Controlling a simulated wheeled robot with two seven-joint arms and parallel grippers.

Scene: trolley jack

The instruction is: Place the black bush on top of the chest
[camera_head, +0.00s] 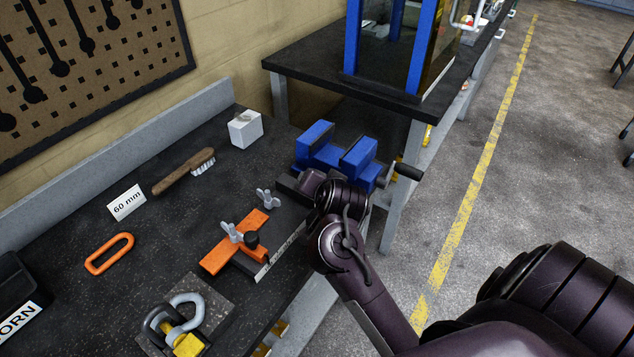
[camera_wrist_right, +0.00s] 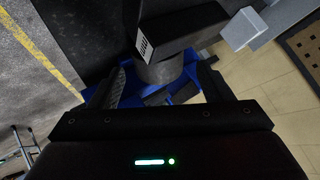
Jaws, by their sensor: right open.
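I cannot pick out the black bush for certain. A dark grey cylinder (camera_wrist_right: 160,70) stands between my right gripper's fingers (camera_wrist_right: 160,88) in the right wrist view, with blue vise parts behind it. The fingers are apart, one on each side; contact is unclear. In the head view my right gripper (camera_head: 300,184) is beside the blue vise (camera_head: 340,152), partly hidden by its wrist. A small black knob-like piece (camera_head: 251,240) sits at the orange bracket (camera_head: 222,257). A black box with a cut-off label (camera_head: 14,282), perhaps the chest, is at the left edge. My left gripper is out of view.
The dark bench holds a white block (camera_head: 245,129), a wooden brush (camera_head: 184,171), a "60 mm" card (camera_head: 127,202), an orange link (camera_head: 109,253) and shackles (camera_head: 183,312) on a plate. Bare bench lies between them. A second table (camera_head: 300,68) stands behind the vise.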

